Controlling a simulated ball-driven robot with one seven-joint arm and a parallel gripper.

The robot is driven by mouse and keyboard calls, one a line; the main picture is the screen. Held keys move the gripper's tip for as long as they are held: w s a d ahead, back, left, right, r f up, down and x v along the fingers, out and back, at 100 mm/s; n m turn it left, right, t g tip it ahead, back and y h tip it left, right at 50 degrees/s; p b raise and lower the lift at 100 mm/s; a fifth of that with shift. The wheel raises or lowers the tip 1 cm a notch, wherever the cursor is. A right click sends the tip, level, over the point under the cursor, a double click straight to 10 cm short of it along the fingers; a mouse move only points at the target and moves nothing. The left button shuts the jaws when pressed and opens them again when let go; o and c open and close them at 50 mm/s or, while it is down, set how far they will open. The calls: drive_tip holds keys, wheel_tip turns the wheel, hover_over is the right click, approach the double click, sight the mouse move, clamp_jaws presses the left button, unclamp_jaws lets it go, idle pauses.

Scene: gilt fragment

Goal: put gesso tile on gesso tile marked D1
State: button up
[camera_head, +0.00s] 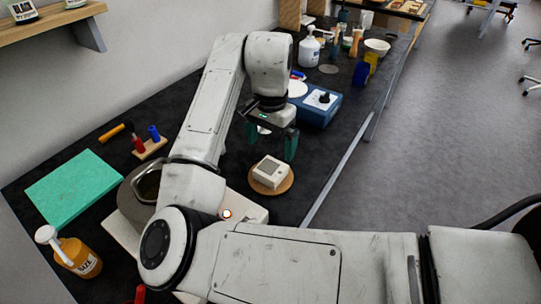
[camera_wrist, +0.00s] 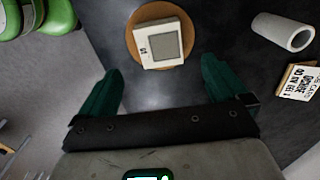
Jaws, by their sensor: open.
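A white block-like tile (camera_head: 270,172) with a grey square face lies on a round wooden board (camera_head: 286,187) on the dark bench. In the wrist view this tile (camera_wrist: 145,57) bears a mark that reads like D1, upside down, near its left edge. I cannot tell whether it is one piece or two stacked. My gripper (camera_head: 272,146) is above the bench, just behind the tile and board in the head view. In the wrist view its two green fingers (camera_wrist: 161,68) are spread with nothing between them, and the tile is apart from them. No separate second tile is clearly visible.
A white tube (camera_wrist: 283,31) and a small lettered block (camera_wrist: 298,82) lie to the right in the wrist view. A blue device (camera_head: 316,105) stands behind my gripper. A green slab (camera_head: 73,187) and orange pump bottle (camera_head: 76,257) are at left. The bench edge (camera_head: 336,170) is right of the board.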

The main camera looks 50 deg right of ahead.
drive_tip(key=shift+r, duration=2.25)
